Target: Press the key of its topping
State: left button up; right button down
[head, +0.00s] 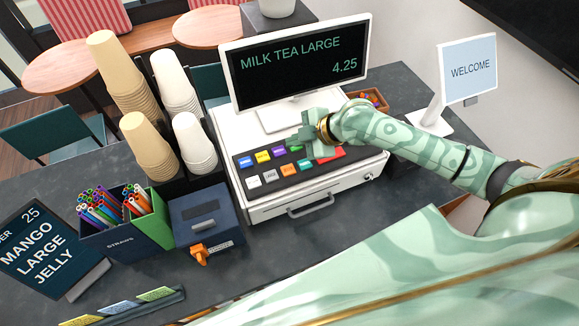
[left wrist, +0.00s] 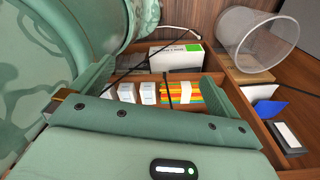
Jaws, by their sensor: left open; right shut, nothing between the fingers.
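The cash register (head: 318,192) stands on the dark counter. Its screen (head: 300,62) reads "MILK TEA LARGE 4.25". Its key panel has coloured keys: a blue key (head: 245,162), a yellow key (head: 262,156), a purple key (head: 278,151), an orange key (head: 287,170) and a red key (head: 331,153), among others. The order sign (head: 45,250) at the lower left reads "25 MANGO LARGE JELLY". My right gripper (head: 299,140) is shut and empty over the far part of the keys, hiding some; contact is unclear. My left gripper (left wrist: 165,92) is open over drawer compartments in the left wrist view.
Stacked cups (head: 148,140) stand left of the register. A straw box (head: 128,228) and a dark blue box (head: 207,215) stand in front of them. A welcome sign (head: 468,70) is at the right. The left wrist view shows a clear bin (left wrist: 258,40) and a white box (left wrist: 176,57).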

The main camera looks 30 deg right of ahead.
notch_tip(320, 180, down, 2)
jog(key=a+b, duration=0.1)
jog(key=b, duration=0.6)
send_over(292, 171)
notch_tip(292, 171, down, 5)
jog(key=shift+d+r, duration=0.15)
jog(key=shift+r, duration=0.05)
jog(key=shift+f+b, duration=0.55)
jog(key=shift+f, duration=0.15)
jog(key=shift+w+f, duration=0.1)
jog(key=shift+f, duration=0.15)
pick_arm(q)
notch_tip(292, 171, down, 8)
jog(key=w+a, duration=0.1)
jog(key=shift+a+f, duration=0.2)
jog(key=shift+a, duration=0.15)
jog(key=shift+a, duration=0.25)
jog(key=shift+w, duration=0.1)
pick_arm(e)
jog(key=shift+f, duration=0.1)
pick_arm(q)
jog(key=shift+f, duration=0.1)
pick_arm(e)
jog(key=shift+f, duration=0.3)
